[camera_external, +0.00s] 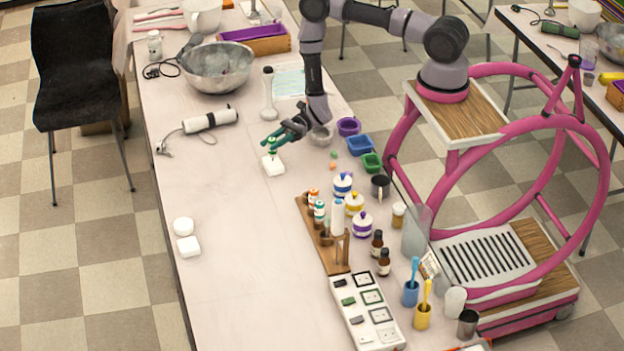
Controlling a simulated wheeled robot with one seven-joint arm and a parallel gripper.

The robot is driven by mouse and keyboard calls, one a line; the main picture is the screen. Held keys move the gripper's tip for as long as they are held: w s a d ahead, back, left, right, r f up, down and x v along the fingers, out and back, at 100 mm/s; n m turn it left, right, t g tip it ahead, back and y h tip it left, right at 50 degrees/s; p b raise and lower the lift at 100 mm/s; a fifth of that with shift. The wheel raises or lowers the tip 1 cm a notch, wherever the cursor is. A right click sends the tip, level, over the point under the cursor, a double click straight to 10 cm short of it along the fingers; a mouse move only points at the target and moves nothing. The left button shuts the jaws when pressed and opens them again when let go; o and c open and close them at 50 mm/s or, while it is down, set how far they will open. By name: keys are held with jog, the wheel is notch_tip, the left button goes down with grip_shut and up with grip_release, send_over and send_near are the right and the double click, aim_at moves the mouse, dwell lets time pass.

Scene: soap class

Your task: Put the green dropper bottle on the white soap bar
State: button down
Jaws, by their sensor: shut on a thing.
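My gripper (271,146) reaches from the upper right to the middle of the table. It is shut on the small green dropper bottle (273,153), which looks upright and is partly hidden by the fingers. The white soap bar (272,168), a small white block, lies on the table directly below the bottle. The bottle's lower end is at or just above the bar's top; I cannot tell whether they touch.
A white round piece (183,226) and another white block (189,246) lie at the table's left edge. A metal bowl (216,68) stands behind. The front-left tabletop is clear.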

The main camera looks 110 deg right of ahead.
jog(key=c, duration=0.6)
grip_release()
jog(key=shift+f, duration=0.15)
jog(key=shift+s+d, duration=0.15)
jog(key=v, duration=1.1)
jog(key=shift+s+d+r, duration=0.1)
jog(key=shift+s+r, duration=0.1)
